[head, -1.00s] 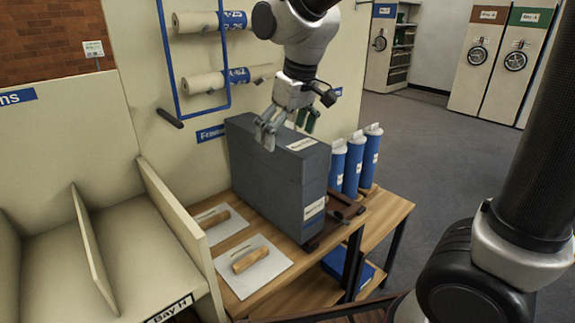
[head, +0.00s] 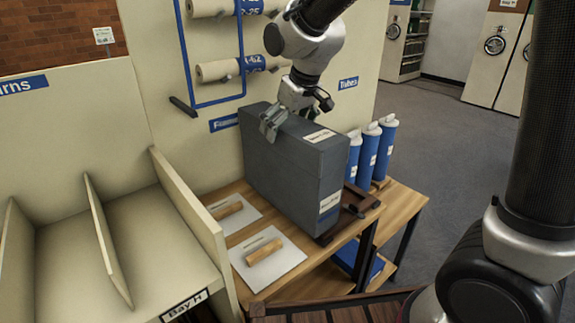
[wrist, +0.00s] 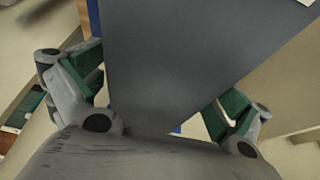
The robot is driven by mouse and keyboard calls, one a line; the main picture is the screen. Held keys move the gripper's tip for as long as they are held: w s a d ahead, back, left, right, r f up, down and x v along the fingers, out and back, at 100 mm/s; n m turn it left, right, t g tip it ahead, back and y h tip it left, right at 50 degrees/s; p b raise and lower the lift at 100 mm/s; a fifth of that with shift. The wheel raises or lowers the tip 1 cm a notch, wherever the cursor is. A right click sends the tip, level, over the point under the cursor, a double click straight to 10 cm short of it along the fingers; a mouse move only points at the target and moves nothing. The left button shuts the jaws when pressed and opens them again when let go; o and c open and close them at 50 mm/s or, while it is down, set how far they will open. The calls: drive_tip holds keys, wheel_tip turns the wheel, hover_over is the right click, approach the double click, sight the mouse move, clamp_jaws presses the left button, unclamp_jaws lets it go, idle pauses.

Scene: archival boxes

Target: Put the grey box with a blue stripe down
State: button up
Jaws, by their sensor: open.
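The grey box (head: 292,178) stands upright on the wooden table, at a dark brown wooden support. Its narrow front end carries a white label with a blue band (head: 330,205). My gripper (head: 275,122) is open at the top of the box, towards its far end. In the wrist view the box (wrist: 190,60) lies between my two green-padded fingers (wrist: 160,105), one on each side. I cannot tell whether either pad touches it.
Two flat boards with wooden handles (head: 268,250) lie left of the box. Blue tubes (head: 370,150) stand close behind it on the right. A divided cream shelf unit (head: 190,215) is at left. A blue rack with rolls (head: 227,70) hangs on the panel behind.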

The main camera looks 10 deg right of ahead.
drive_tip(key=c, duration=2)
drive_tip(key=shift+r, duration=0.2)
